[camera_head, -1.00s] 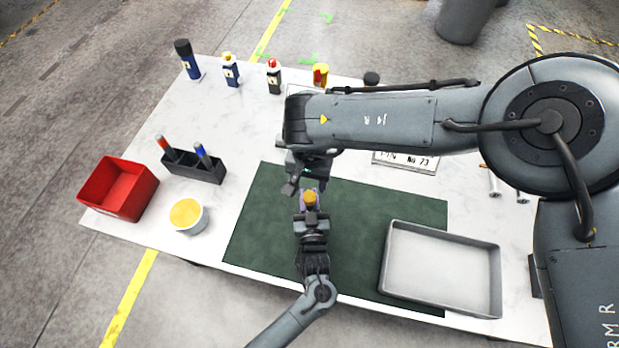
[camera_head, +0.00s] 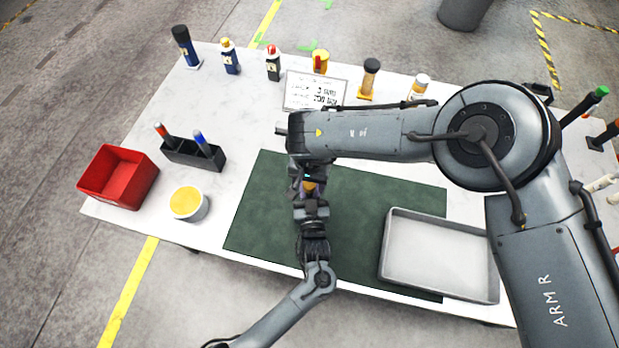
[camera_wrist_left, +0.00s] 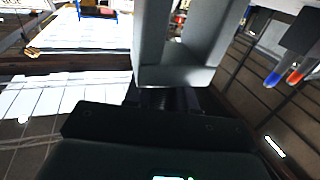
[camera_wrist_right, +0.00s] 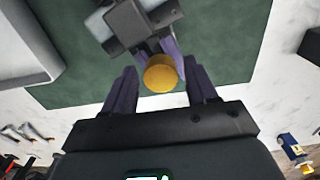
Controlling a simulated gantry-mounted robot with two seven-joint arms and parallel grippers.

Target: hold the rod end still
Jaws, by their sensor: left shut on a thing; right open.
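A round yellow piece (camera_wrist_right: 161,73), which I take for the rod end, stands above the green mat (camera_head: 375,200). My left gripper (camera_wrist_right: 155,48) is shut on it; in the head view the left gripper (camera_head: 310,200) comes up from the front edge. My right gripper (camera_wrist_right: 161,88) is open, its two purple fingers on either side of the yellow piece with gaps showing. In the head view the right gripper (camera_head: 308,175) is directly over it and partly hides it. In the left wrist view a large grey shape blocks the middle, and the piece cannot be made out.
A grey tray (camera_head: 392,262) lies at the right of the mat. A red bin (camera_head: 104,197), a black marker holder (camera_head: 178,158) and a yellow-filled tub (camera_head: 205,207) stand at the left. Several bottles and a sign (camera_head: 290,101) line the back. My right arm spans the table.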

